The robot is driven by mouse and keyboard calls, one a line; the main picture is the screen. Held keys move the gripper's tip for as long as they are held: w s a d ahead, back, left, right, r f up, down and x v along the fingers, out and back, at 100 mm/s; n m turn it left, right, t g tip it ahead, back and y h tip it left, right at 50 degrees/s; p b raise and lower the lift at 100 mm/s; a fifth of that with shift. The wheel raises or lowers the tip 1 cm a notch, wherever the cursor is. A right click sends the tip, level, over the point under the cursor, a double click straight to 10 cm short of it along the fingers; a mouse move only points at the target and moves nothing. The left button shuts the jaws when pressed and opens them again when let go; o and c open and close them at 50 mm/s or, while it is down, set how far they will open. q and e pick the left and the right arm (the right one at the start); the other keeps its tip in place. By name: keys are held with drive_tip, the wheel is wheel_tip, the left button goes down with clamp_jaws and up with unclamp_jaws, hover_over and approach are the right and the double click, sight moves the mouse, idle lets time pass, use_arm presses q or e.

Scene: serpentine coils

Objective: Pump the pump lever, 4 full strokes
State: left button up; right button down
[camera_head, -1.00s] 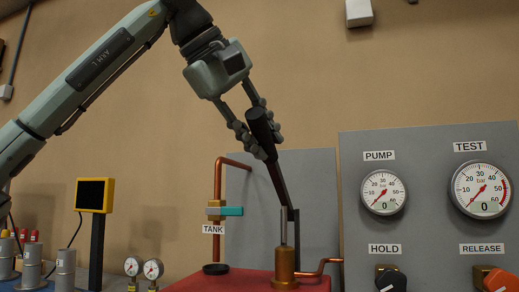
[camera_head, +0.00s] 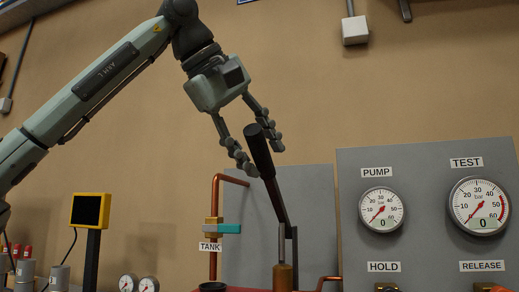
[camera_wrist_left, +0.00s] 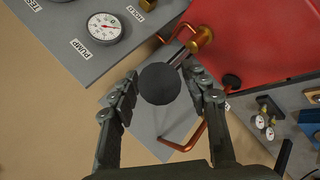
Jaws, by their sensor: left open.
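The pump lever (camera_head: 262,160) has a thick black grip and a thin dark arm. It stands raised, tilted up and to the left, above the brass pump cylinder (camera_head: 283,275). My left gripper (camera_head: 262,158) is open, with its fingers on either side of the lever's grip and gaps between them. In the left wrist view the round end of the lever grip (camera_wrist_left: 160,84) sits between the open fingers (camera_wrist_left: 163,98), apart from both or nearly so. The pump gauge (camera_head: 381,210) reads about 0. My right gripper is not in view.
A grey panel (camera_head: 425,255) at right carries the test gauge (camera_head: 479,206) and the HOLD and RELEASE labels. A copper pipe with a teal valve handle (camera_head: 229,229) stands left of the lever. A yellow-framed screen (camera_head: 90,210) is farther left.

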use_arm(q)
drive_tip(key=v, duration=1.2)
